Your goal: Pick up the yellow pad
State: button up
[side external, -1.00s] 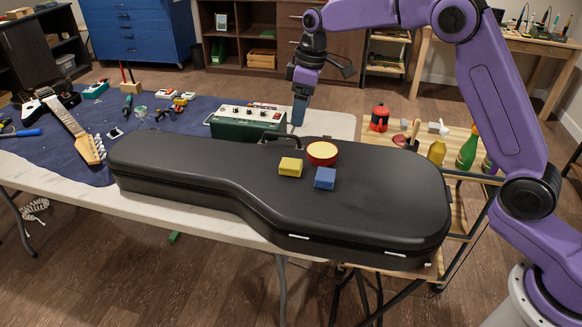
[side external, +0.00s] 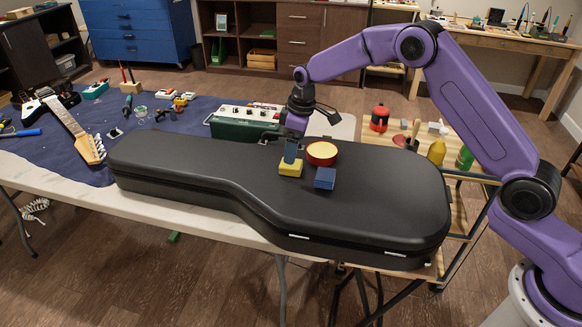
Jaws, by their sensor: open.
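The yellow pad (side external: 290,171) is a small block lying on the black guitar case (side external: 190,165). My gripper (side external: 290,160) points down right at the yellow pad, with its fingers over the pad's upper part and hiding some of it. The jaws are open. From this side I cannot tell whether the fingers touch the pad or straddle it. The pad still rests on the case.
A round red-rimmed tin (side external: 321,153) and a blue pad (side external: 325,178) lie close to the right of the yellow pad. A green amplifier box (side external: 243,124) stands behind the case. A guitar (side external: 75,130) lies on the blue cloth at left. The case's right part is clear.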

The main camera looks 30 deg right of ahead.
aim_at(291, 167)
jog(key=shift+w+a+f, duration=0.15)
jog(key=shift+f, duration=2.5)
jog(key=c, duration=1.1)
